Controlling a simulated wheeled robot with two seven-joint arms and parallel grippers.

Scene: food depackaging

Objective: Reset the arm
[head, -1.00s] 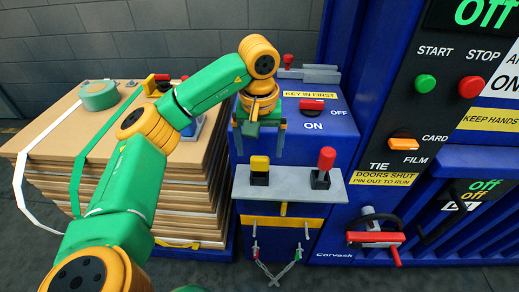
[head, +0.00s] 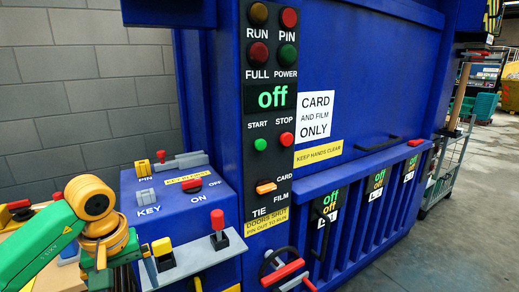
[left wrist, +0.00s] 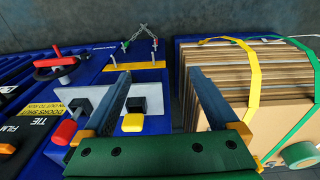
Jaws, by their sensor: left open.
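My left arm comes in at the lower left of the head view. Its green and orange gripper (head: 125,272) hangs beside the blue control box (head: 205,215). In the left wrist view the gripper (left wrist: 160,72) is open, with two dark fingers wide apart and nothing between them. Below the fingers are the grey shelf (left wrist: 155,123) and its yellow button (left wrist: 132,122). A red-knobbed lever (left wrist: 66,131) stands near one finger; I cannot tell whether they touch. My right gripper is out of view.
The blue baler (head: 390,60) has a control panel reading "off" and a red-handled wheel (head: 285,272). A strapped stack of cardboard (left wrist: 225,60) lies beside the box. A wire cart (head: 450,160) stands at the right. Floor in front looks clear.

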